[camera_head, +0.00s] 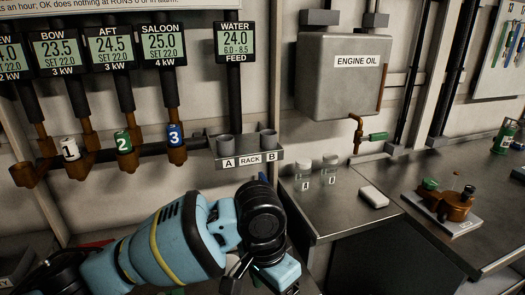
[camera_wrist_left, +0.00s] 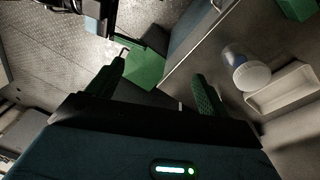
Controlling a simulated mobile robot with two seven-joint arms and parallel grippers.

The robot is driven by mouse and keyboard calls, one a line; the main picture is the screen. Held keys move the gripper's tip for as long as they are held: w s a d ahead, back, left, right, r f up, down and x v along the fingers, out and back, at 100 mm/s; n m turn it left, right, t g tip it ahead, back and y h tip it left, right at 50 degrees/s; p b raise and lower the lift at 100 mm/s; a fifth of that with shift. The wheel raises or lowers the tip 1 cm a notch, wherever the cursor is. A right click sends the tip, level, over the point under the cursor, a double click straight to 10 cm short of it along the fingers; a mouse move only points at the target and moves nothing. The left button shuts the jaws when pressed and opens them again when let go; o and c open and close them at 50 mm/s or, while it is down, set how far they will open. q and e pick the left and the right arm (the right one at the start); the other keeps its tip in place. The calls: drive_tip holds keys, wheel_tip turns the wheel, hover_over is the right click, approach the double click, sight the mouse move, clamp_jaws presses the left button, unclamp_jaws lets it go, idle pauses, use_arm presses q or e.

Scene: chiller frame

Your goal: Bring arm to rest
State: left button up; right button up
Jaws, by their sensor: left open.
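My left arm (camera_head: 165,245) comes in from the lower left in the head view, bent in front of the bench. Its gripper is mostly hidden behind or below the wrist there. In the left wrist view my left gripper (camera_wrist_left: 160,68) has its two dark green fingers spread wide, with nothing between them. A green box-like thing (camera_wrist_left: 148,72) lies beyond the fingers, apart from them. My right arm and gripper are in neither view.
Jars A (camera_head: 303,175) and B (camera_head: 329,173) stand on the metal bench by a white block (camera_head: 373,197). A brown device (camera_head: 447,204) is further right. Valves 1, 2, 3 (camera_head: 175,138) and rack (camera_head: 248,158) line the wall. A white-capped jar (camera_wrist_left: 252,76) shows in the wrist view.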

use_arm(q)
drive_tip(key=s+d+f+n+t+h, duration=0.25)
drive_tip(key=f+n+h, duration=0.4)
drive_tip(key=f, duration=0.85)
drive_tip(key=s+a+f+n+t+y+p, duration=0.1)
drive_tip(key=s+a+f+n+t+y, duration=0.15)
drive_tip(key=s+a+f+t, duration=0.6)
drive_tip(key=s+a+f+g+y, duration=0.1)
drive_tip(key=s+a+f, duration=0.2)
drive_tip(key=s+a, duration=0.3)
drive_tip(key=s+a+f+m+y, duration=0.1)
drive_tip(key=s+a+f, duration=0.3)
drive_tip(key=a, duration=0.6)
drive_tip(key=shift+s+a+g+y, duration=0.3)
drive_tip(key=shift+s+g+y, duration=0.1)
drive_tip(key=shift+s+y, duration=0.55)
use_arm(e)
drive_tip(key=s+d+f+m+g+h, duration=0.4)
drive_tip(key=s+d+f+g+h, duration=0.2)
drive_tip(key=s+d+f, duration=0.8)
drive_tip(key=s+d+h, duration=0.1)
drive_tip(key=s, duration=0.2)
use_arm(q)
drive_tip(key=shift+s, duration=0.1)
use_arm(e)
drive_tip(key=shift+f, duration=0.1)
